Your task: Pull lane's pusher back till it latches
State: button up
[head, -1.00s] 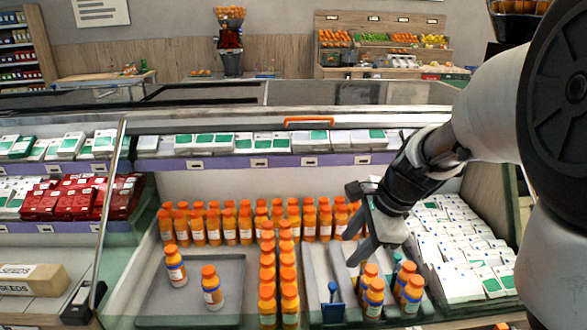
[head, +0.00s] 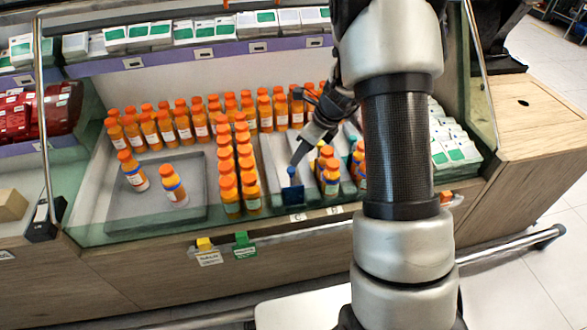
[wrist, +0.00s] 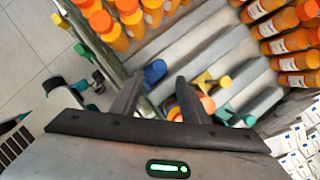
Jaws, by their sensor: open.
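The blue pusher (head: 291,190) stands at the front end of an empty grey lane (head: 272,160) in the juice case. Its raised blue top (wrist: 154,72) shows in the wrist view between and just beyond my fingertips. In the wrist view the open fingers (wrist: 155,84) sit on either side of the blue top, with nothing clearly held. I cannot tell whether a finger touches it. Part of the lane is hidden by my gripper.
Orange-capped bottles (head: 330,178) stand in the lanes to the right, close to my gripper. A long row of bottles (head: 228,188) borders the lane on the left. A yellow part (wrist: 205,80) lies near my right finger. The glass front edge (head: 180,228) runs along the case.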

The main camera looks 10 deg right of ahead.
aim_at(291, 169)
jog(key=b+x, duration=0.1)
jog(key=x, duration=0.7)
jog(key=shift+b, duration=0.35)
jog(key=shift+c, duration=0.2)
grip_shut()
